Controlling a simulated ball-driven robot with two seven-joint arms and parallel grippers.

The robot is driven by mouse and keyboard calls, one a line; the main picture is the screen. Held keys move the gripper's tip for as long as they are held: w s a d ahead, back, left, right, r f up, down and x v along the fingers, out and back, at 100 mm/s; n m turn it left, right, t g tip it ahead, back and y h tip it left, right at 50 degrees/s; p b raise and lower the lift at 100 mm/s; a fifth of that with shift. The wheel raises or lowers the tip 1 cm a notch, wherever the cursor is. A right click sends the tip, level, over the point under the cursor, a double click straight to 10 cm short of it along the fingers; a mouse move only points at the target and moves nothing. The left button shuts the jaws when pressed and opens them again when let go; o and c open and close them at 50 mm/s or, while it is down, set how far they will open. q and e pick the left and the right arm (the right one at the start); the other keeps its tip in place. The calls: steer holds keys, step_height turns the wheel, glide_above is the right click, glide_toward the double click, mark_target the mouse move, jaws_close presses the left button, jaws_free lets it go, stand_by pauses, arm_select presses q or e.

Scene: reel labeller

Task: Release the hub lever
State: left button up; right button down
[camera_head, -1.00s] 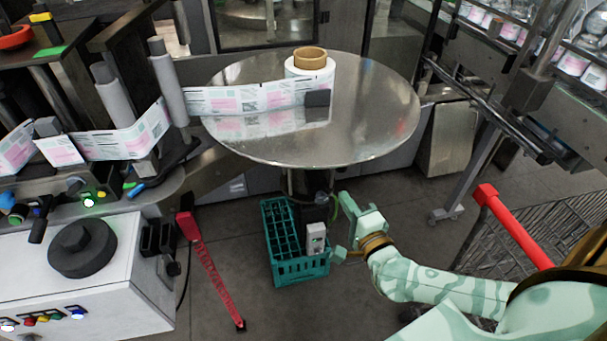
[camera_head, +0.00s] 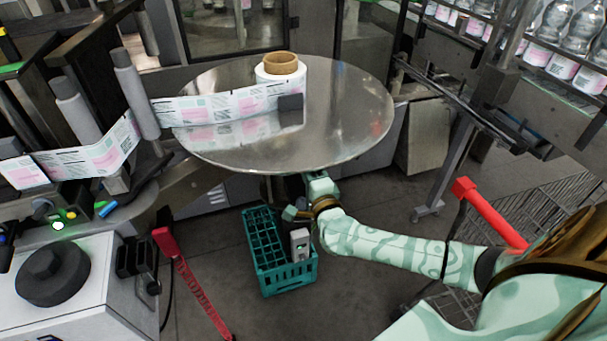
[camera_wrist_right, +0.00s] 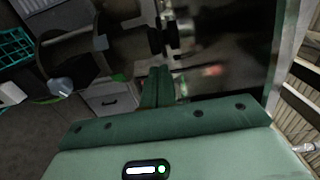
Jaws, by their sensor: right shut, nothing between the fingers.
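The round metal reel table (camera_head: 340,125) carries a white label roll (camera_head: 281,78) with a brown core (camera_head: 281,63). My right gripper (camera_head: 303,196) is under the front edge of this table, partly hidden by it. In the right wrist view its green fingers (camera_wrist_right: 157,86) are together, with nothing between them. Dark rounded parts (camera_wrist_right: 163,38) on a grey mount stand just beyond the fingertips; I cannot tell whether one is the hub lever or whether the fingers touch them. In the head view the table top hides the hub underside. My left gripper is out of view.
A teal crate (camera_head: 284,279) with a small white box (camera_head: 300,244) stands on the floor below my right gripper. A red stand (camera_head: 195,287) is left of it. A cart with a red handle (camera_head: 490,212) is at the right. The label web (camera_head: 225,104) runs left from the roll.

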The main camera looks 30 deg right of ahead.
steer(key=shift+w+a, duration=0.2)
steer(key=shift+a, duration=0.05)
steer(key=shift+a, duration=0.15)
steer(key=shift+m+g+h, duration=0.3)
steer(key=shift+m+h, duration=0.4)
steer(key=shift+h, duration=0.2)
steer(key=a, duration=0.1)
steer(key=w+a+p, duration=0.1)
steer(key=a, duration=0.1)
steer(key=w+a, duration=0.1)
steer(key=a, duration=0.1)
steer(key=shift+w+p, duration=0.15)
steer(key=shift+p, duration=0.2)
steer(key=shift+a, duration=0.1)
